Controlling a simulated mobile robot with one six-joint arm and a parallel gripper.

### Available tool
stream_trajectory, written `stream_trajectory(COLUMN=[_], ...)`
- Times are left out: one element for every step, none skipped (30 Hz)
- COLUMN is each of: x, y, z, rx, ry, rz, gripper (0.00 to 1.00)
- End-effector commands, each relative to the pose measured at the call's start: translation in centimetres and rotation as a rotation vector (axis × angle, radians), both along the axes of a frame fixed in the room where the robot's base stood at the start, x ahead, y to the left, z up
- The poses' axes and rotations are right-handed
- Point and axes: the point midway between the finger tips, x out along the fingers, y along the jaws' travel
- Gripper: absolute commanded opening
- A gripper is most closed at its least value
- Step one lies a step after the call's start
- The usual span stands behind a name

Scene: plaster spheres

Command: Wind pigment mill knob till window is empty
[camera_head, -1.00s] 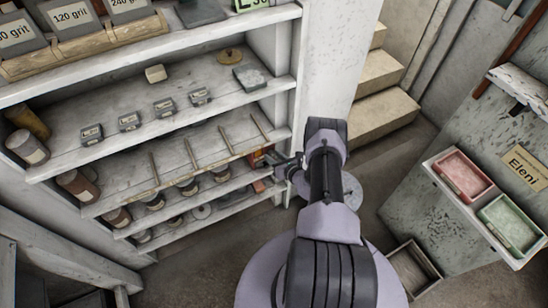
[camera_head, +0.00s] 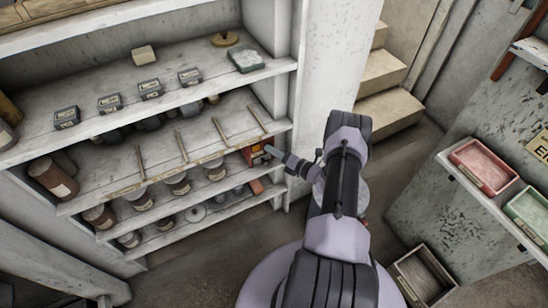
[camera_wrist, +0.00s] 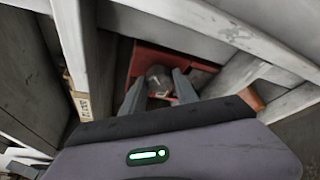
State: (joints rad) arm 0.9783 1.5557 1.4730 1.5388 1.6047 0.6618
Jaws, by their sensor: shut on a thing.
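The red pigment mill (camera_head: 256,153) sits in a low compartment at the right end of the shelf unit. In the wrist view its red body (camera_wrist: 150,58) fills the middle of the opening, with a dark round knob (camera_wrist: 158,76) on its front. My gripper (camera_head: 272,151) reaches into this compartment from the right. In the wrist view its two fingers (camera_wrist: 159,88) stand on either side of the knob and are shut on it. The fingers and the small scale hide much of the mill in the head view. I cannot make out its window or any pigment in it.
Shelf boards and an upright post (camera_head: 281,100) closely frame the compartment. Several jars (camera_head: 178,183) stand to its left. A red-brown block (camera_head: 256,187) lies on the board below. A red tray (camera_head: 483,166) is on the bench at right. The floor between is mostly clear.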

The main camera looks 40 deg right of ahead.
Motion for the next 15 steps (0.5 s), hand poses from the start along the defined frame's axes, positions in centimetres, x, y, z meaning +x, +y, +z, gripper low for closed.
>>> stream_trajectory(x=[-0.04,-0.05,-0.04,-0.03,-0.04,-0.05,-0.03,-0.03,-0.06,-0.05,-0.04,-0.06,-0.05,-0.04,-0.05], y=[-0.02,0.00,0.01,0.01,0.02,0.03,0.00,0.01,0.04,0.03,0.00,0.04,0.04,0.02,0.02], z=[-0.49,-0.49,-0.46,-0.47,-0.45,-0.44,-0.40,-0.39,-0.41,-0.41,-0.37,-0.42,-0.42,-0.42,-0.43], rx=[0.041,0.068,0.106,0.133,0.163,0.199,0.226,0.253,0.292,0.319,0.346,0.383,0.411,0.439,0.477], ry=[-0.010,-0.016,-0.025,-0.032,-0.037,-0.045,-0.054,-0.060,-0.069,-0.074,-0.082,-0.090,-0.098,-0.103,-0.113], rz=[-0.001,0.001,0.000,0.000,0.001,0.001,0.000,0.001,0.001,0.001,0.001,0.001,0.001,0.001,0.000], gripper=[0.00,0.00,0.00,0.00,0.00,0.00,0.00,0.00,0.00,0.00,0.00,0.00,0.00,0.00,0.00])
